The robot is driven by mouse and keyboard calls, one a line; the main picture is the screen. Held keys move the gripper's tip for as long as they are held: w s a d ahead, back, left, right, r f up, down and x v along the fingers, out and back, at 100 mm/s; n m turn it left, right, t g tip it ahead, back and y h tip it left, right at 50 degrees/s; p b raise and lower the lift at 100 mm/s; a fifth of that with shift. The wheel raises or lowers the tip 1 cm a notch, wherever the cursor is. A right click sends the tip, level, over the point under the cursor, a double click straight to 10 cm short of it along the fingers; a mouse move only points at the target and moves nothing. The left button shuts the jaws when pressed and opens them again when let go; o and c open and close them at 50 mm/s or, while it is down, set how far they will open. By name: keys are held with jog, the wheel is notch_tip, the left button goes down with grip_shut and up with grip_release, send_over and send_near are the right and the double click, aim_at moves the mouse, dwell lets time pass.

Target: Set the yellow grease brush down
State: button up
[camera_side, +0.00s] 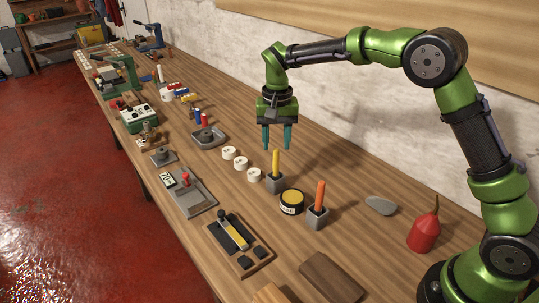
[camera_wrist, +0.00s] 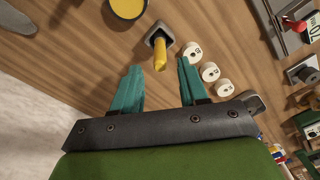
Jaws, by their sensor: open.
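The yellow grease brush (camera_side: 275,164) stands upright in a small grey square holder (camera_side: 274,183) on the wooden bench. In the wrist view the brush (camera_wrist: 160,55) points up toward the camera from its holder (camera_wrist: 157,32), a little beyond the fingertips and between them from side to side. My gripper (camera_side: 277,148) hangs above and close to the brush top, pointing down, with its two teal fingers apart. The gripper (camera_wrist: 160,72) holds nothing in the wrist view. Whether a finger touches the brush top is hard to tell, but a gap shows on both sides.
An orange-handled brush (camera_side: 319,194) stands in a second grey holder, beside a yellow-topped round tin (camera_side: 292,196). Several white numbered rolls (camera_side: 241,163) lie in a row left of the yellow brush. A red oil can (camera_side: 424,231) and a grey flat stone (camera_side: 380,205) lie near my base.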

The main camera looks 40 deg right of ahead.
notch_tip(320, 180, up, 5)
jog(key=shift+s+f, duration=0.1)
jog(key=shift+f, duration=0.05)
jog(key=s+d+r+n+t+y, duration=0.1)
jog(key=s+r+t, duration=0.1)
jog(key=s+r, duration=0.4)
jog(key=s+d+r+n+t, duration=0.1)
jog(key=s+r+t, duration=0.15)
jog(key=s, duration=0.55)
jog(key=s+d+f+n+t+y, duration=0.1)
jog(key=s+f+t, duration=0.1)
jog(key=s, duration=1)
jog(key=shift+s+f+t, duration=0.35)
jog(key=shift+f, duration=0.1)
